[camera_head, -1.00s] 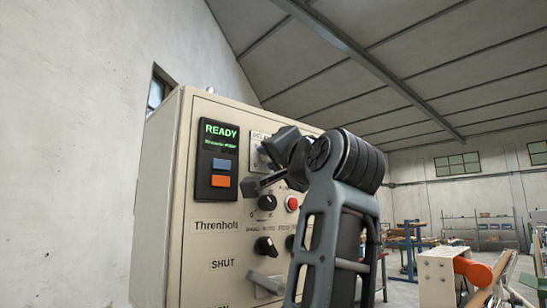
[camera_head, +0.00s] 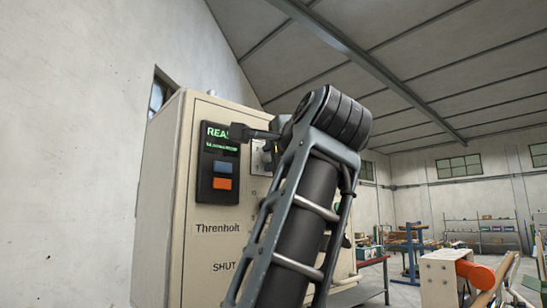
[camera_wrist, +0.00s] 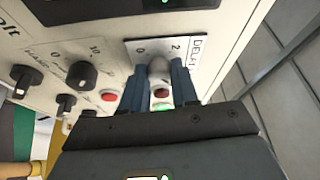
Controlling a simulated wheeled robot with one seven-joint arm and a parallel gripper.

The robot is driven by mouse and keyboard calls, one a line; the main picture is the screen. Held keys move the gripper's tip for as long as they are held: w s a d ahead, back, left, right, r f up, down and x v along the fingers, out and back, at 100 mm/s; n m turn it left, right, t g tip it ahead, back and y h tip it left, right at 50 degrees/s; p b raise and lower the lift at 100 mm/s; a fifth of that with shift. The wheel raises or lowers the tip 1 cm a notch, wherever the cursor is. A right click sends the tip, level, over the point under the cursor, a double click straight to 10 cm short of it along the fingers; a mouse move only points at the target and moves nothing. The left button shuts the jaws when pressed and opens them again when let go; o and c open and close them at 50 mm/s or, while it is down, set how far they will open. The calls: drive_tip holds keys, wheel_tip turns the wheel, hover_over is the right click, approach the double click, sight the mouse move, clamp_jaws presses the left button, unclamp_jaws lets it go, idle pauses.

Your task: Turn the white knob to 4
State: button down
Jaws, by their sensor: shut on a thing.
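The white knob (camera_wrist: 158,67) shows as a pale grey-white knob on the DELAY plate (camera_wrist: 140,46) in the wrist view. The knob's pointer direction cannot be made out. In the head view, my arm and gripper cover the knob and most of its plate.
The beige control cabinet (camera_head: 160,210) has a READY display (camera_head: 217,160) with blue and orange buttons. Black knobs (camera_wrist: 82,75), a red button (camera_wrist: 109,96) and a green light (camera_wrist: 163,107) lie close to my fingers. Workshop benches stand at the right.

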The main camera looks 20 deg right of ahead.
idle(0.4)
drive_tip(key=c, duration=0.9)
unclamp_jaws()
drive_tip(key=shift+o, duration=0.2)
drive_tip(key=s+b, duration=0.2)
drive_tip(key=s, duration=0.5)
drive_tip(key=shift+s+a+f, duration=0.2)
drive_tip(key=shift+s+a, duration=0.05)
drive_tip(key=shift+s, duration=0.1)
